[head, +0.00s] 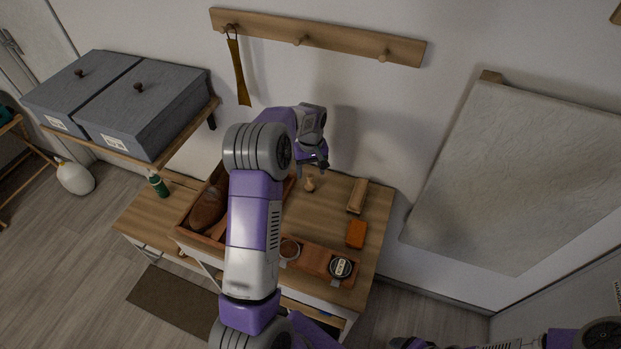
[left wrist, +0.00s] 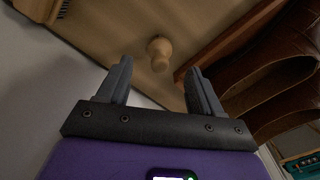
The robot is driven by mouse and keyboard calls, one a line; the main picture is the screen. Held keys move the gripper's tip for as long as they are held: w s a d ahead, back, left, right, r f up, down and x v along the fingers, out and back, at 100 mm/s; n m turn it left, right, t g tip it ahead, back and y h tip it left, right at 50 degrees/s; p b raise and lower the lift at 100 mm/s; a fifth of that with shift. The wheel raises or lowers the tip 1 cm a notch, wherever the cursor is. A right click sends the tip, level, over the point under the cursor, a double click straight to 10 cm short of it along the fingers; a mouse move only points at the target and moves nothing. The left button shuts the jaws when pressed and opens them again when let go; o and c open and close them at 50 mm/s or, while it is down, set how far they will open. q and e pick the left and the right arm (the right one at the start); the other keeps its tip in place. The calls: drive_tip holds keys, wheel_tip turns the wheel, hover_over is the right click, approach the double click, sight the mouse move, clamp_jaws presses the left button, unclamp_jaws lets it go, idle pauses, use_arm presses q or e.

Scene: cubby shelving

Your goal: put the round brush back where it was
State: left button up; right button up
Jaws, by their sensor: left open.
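A small pale wooden piece with a rounded knob, which looks like the round brush (head: 310,184), stands on the wooden cabinet top (head: 330,215). It also shows in the left wrist view (left wrist: 160,53), between and beyond my fingertips; its bristles cannot be made out. My left gripper (head: 320,163) is open and empty, behind and above the knob, near the wall. Its two fingers show apart in the left wrist view (left wrist: 159,72), not touching the knob. Part of my right arm shows at the bottom right of the head view; its gripper is out of sight.
A wooden box (head: 185,231) with brown shoes (head: 208,208) is left of the knob. Right are a long brush (head: 357,195) and an orange block (head: 356,233). In front, a wooden holder (head: 315,260) carries a dark tin (head: 341,267) and another round tin (head: 289,249).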

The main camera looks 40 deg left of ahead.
sight(311, 176)
use_arm(q)
drive_tip(key=shift+r, duration=2.2)
